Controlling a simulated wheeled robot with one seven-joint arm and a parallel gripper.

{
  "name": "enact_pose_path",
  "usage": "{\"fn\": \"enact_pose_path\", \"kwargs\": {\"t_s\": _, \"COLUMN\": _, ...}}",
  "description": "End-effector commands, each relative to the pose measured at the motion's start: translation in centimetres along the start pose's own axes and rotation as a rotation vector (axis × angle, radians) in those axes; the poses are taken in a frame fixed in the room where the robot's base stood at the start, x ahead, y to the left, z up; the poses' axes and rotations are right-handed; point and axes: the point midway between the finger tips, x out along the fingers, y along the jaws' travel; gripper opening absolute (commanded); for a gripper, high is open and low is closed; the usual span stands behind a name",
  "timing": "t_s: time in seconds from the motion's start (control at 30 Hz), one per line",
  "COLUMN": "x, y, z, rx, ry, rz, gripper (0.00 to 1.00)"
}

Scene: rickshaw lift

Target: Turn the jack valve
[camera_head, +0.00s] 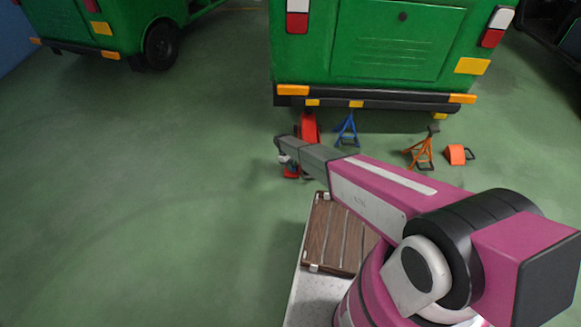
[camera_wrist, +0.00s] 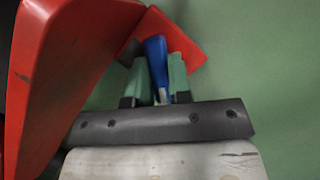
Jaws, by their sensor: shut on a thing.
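The red jack (camera_head: 309,128) stands on the floor under the rear bumper of a green rickshaw (camera_head: 395,45). In the wrist view, the jack's red body (camera_wrist: 60,70) fills the left side. My gripper (camera_wrist: 160,70) has its two green-tipped fingers shut on a blue piece, which I take to be the jack valve (camera_wrist: 155,47). The valve sticks up between the fingertips, with a red part of the jack behind it. In the head view, my arm covers part of the jack, and the fingers and valve are too hidden to make out.
A blue jack stand (camera_head: 347,130) stands right of the jack. An orange jack stand (camera_head: 422,152) and an orange wheel chock (camera_head: 457,154) are farther right. A second green rickshaw (camera_head: 110,25) is at the back left. The green floor on the left is clear.

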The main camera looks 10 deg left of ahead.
Motion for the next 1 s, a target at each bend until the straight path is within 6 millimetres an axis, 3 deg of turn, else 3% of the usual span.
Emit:
{"fn": "enact_pose_path", "kwargs": {"t_s": 0.6, "x": -0.09, "y": -0.11, "z": 0.17, "rx": -0.459, "ry": -0.001, "rz": 0.193, "gripper": 0.0}}
{"fn": "enact_pose_path", "kwargs": {"t_s": 1.0, "x": -0.03, "y": -0.08, "z": 0.2, "rx": -0.599, "ry": -0.002, "rz": 0.251, "gripper": 0.0}}
